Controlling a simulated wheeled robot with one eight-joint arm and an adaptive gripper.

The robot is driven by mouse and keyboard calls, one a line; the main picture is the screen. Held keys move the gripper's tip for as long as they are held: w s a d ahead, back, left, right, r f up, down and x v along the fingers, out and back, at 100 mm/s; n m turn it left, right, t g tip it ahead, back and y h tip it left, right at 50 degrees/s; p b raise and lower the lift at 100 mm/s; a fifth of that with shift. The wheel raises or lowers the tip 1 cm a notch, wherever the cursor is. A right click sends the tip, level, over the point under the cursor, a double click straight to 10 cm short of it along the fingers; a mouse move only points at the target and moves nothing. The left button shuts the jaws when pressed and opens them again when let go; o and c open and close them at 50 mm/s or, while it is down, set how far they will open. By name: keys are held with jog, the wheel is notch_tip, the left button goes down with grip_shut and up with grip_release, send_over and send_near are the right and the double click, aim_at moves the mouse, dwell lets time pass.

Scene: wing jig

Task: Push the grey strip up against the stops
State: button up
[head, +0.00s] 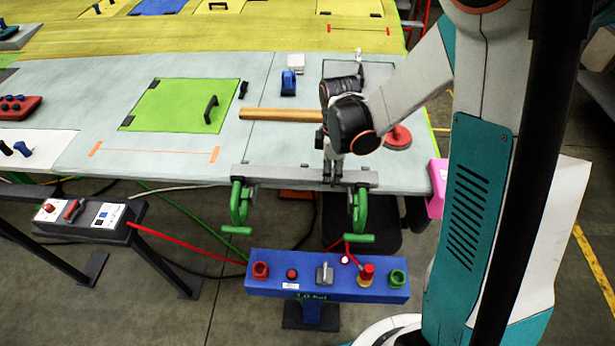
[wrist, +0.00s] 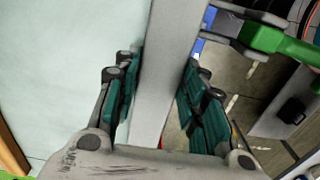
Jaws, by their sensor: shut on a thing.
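The grey strip (head: 290,176) lies along the front edge of the pale grey wing panel (head: 190,180). In the wrist view the strip (wrist: 165,70) runs between the teal pads of my gripper (wrist: 157,88), with one finger on each side. In the head view my gripper (head: 333,178) reaches down onto the strip, right of its middle, and is shut on it. My arm partly hides this spot. I cannot clearly make out the stops or any gap between them and the strip.
Green clamps (head: 240,207) (head: 360,212) hang at the panel's front edge near the strip's ends. A wooden bar (head: 280,115) and a red disc-shaped object (head: 398,137) lie behind. A blue control box (head: 328,278) stands in front, below the edge.

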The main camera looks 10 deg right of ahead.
jog(key=shift+w+d, duration=0.15)
jog(key=shift+w, duration=0.3)
jog(key=o, duration=0.9)
jog(key=shift+r+p, duration=2.05)
jog(key=shift+r, duration=1.5)
jog(key=shift+f, duration=0.1)
